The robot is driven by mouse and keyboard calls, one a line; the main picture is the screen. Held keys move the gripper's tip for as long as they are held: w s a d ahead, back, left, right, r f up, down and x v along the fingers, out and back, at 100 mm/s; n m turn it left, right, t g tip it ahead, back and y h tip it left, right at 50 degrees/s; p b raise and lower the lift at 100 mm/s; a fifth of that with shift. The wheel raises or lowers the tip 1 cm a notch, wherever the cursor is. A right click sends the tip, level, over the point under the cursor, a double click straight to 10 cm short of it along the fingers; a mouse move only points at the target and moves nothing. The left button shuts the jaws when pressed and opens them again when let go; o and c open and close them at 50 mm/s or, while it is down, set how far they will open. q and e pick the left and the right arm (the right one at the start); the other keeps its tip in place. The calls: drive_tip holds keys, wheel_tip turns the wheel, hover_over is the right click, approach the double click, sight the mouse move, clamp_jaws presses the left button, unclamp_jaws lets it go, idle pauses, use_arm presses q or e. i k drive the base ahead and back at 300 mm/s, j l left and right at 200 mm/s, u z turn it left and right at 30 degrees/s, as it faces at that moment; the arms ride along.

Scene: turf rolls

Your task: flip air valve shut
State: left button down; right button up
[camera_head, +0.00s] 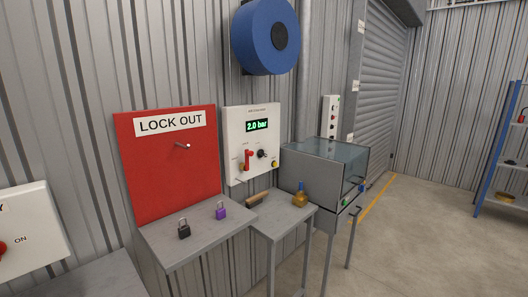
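A white air panel (235,144) hangs on the corrugated wall, right of a red board. Its green display (257,126) reads 2.0 bar. A red valve lever (249,159) stands roughly upright on the lower left of the panel, above a small brass-coloured part. A dark round knob (262,154) is to the right of the lever, and a yellow button (275,164) is at the lower right. The labels by the lever are too small to read. Neither of my grippers shows in the head view.
A red LOCK OUT board (165,185) with a peg stands over a grey shelf (195,240) holding a black padlock (184,229) and a purple padlock (221,210). A brush (257,199) and brass bottle-like object (300,197) lie below the panel. A glass-topped cabinet (318,173) stands right.

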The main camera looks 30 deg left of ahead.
sight(246, 153)
drive_tip(key=i+l+u, duration=0.1)
drive_tip(key=i+u, duration=0.15)
drive_tip(key=i, duration=0.3)
drive_tip(key=i+l+u, duration=0.3)
drive_tip(key=i, duration=0.2)
drive_tip(key=j, duration=0.1)
